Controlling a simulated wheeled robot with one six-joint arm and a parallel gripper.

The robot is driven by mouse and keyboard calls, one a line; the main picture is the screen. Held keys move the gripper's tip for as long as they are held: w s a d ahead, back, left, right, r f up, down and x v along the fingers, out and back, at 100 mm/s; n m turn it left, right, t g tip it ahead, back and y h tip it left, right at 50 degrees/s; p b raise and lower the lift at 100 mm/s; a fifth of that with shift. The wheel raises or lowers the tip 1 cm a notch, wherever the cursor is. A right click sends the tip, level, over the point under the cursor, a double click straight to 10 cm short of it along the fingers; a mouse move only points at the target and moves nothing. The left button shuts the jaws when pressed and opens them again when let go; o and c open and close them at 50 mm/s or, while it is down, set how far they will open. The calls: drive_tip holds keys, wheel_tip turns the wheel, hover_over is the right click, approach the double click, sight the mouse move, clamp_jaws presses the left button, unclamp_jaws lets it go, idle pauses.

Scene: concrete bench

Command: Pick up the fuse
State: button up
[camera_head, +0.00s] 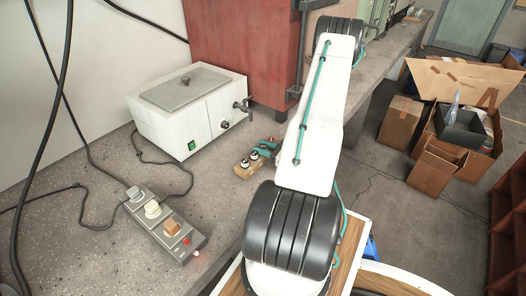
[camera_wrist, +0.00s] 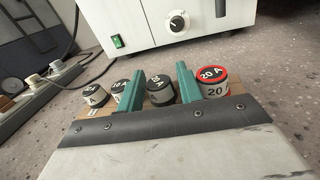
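Several short cylindrical fuses with dark tops stand in a row on a wooden block (camera_head: 244,171). In the wrist view, the right-most fuse (camera_wrist: 212,82) has a red ring and reads 20 A. A grey fuse with a black top (camera_wrist: 160,92) shows between the two teal fingers of my gripper (camera_wrist: 161,72). Another fuse (camera_wrist: 119,86) is partly hidden behind the left finger, and one more (camera_wrist: 94,96) stands at the far left. The fingers are apart; contact with the middle fuse cannot be made out. In the head view my arm hides most of the gripper.
A white box-shaped bath (camera_head: 190,110) with a knob and green switch stands just behind the block. A power strip (camera_head: 165,225) with plugs and cables lies to the left. A red cabinet (camera_head: 235,50) stands behind. Cardboard boxes (camera_head: 432,170) are on the floor at right.

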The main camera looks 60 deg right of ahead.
drive_tip(key=c, duration=0.7)
